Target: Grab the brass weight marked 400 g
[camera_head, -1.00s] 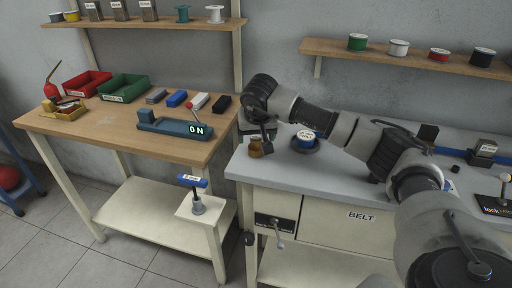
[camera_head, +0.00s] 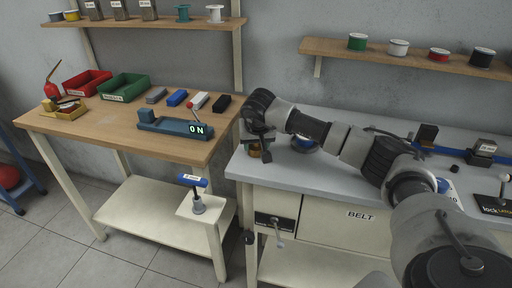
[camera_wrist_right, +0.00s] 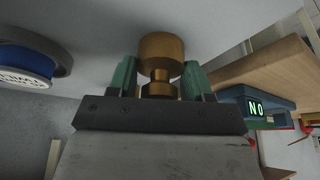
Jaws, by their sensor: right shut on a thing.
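The brass weight (camera_wrist_right: 161,50) stands between the green-padded fingers of my right gripper (camera_wrist_right: 158,80) in the right wrist view. The fingers are shut on its narrow neck, with one pad on each side. Its marking does not show. In the head view my right gripper (camera_head: 258,147) is at the left end of the grey bench and hides most of the weight. My left gripper is not in view.
A blue and white spool on a dark round base (camera_head: 305,143) stands just right of the gripper, partly hidden by my arm. The wooden table (camera_head: 110,125) on the left holds a blue device (camera_head: 175,125) reading "0 N", bins and coloured blocks.

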